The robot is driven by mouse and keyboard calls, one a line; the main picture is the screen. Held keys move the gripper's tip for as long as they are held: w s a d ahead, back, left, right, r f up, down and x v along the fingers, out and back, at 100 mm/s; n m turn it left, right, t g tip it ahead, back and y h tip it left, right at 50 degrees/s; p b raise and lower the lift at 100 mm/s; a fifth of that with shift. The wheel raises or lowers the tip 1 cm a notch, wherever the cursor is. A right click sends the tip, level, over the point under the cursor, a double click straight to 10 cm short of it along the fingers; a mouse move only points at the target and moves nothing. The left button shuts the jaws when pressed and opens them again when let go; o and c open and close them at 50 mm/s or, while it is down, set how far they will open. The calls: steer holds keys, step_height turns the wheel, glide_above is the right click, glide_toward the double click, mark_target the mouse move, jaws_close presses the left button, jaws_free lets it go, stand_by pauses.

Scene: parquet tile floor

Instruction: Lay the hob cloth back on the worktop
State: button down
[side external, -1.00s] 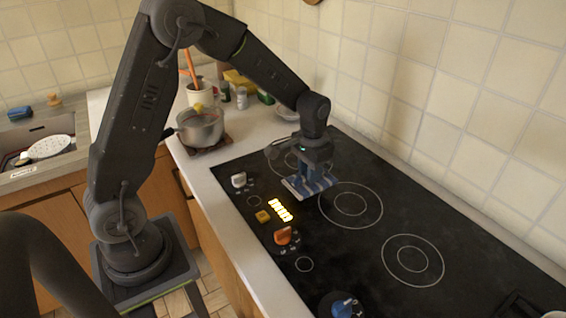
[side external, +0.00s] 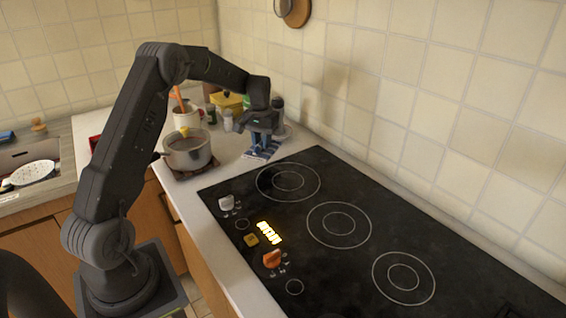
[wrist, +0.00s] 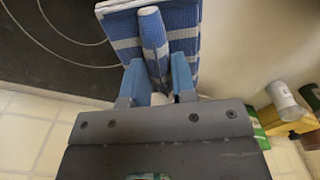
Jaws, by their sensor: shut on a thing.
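The hob cloth, blue with pale stripes, is pinched and folded up in my gripper (wrist: 158,78). In the wrist view the cloth (wrist: 115,40) hangs flat beyond the fingers, with a ridge of it between them. In the side view my gripper (side external: 261,146) points down, with the cloth (side external: 260,154) below it, over the pale worktop (side external: 228,156) just past the far end of the black hob (side external: 330,190). I cannot tell whether the cloth touches the worktop. The fingers partly hide it.
A steel pot (side external: 188,150) stands left of my gripper. A utensil mug (side external: 187,116), a yellow box (side external: 228,103) and several jars stand close behind. The tiled wall (side external: 330,100) is to the right. The hob's ringed top is clear.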

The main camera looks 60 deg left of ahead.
steer(key=s+a+n, duration=0.3)
steer(key=a, duration=0.8)
steer(key=shift+w+d+f, duration=0.1)
steer(key=shift+f, duration=1.35)
steer(key=shift+d+f, duration=0.1)
steer(key=shift+f, duration=1.3)
steer(key=shift+f, duration=0.5)
steer(key=c, duration=0.8)
jaws_free()
steer(key=shift+c, duration=0.2)
steer(key=shift+r, duration=0.15)
steer(key=shift+r, duration=1.4)
